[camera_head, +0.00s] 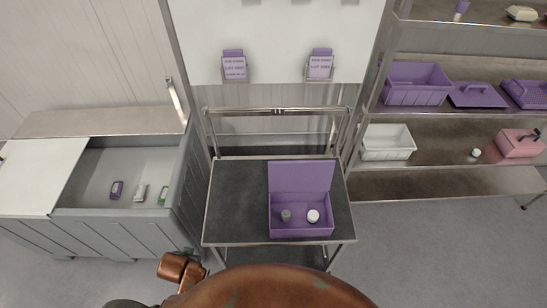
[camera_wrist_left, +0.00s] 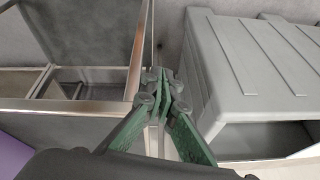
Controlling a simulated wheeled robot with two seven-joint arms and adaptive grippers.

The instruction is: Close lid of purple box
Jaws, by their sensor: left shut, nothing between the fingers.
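The purple box (camera_head: 300,231) stands on the dark top of a metal cart, toward its right front. Its lid (camera_head: 301,177) is open and stands upright along the back edge. Inside the box are a grey item (camera_head: 286,215) and a white round item (camera_head: 313,215). My left gripper (camera_wrist_left: 163,82) has green fingers and is shut and empty in the left wrist view, away from the box. Neither gripper shows in the head view. A purple surface (camera_wrist_left: 14,158) shows at the left edge of the left wrist view; I cannot tell which part it is.
The cart top (camera_head: 234,200) is clear left of the box. A grey bin (camera_head: 95,183) with small items stands at left, and its wall also shows in the wrist view (camera_wrist_left: 250,60). Shelves at right hold a purple bin (camera_head: 415,92), a white bin (camera_head: 388,146) and a pink box (camera_head: 518,146).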

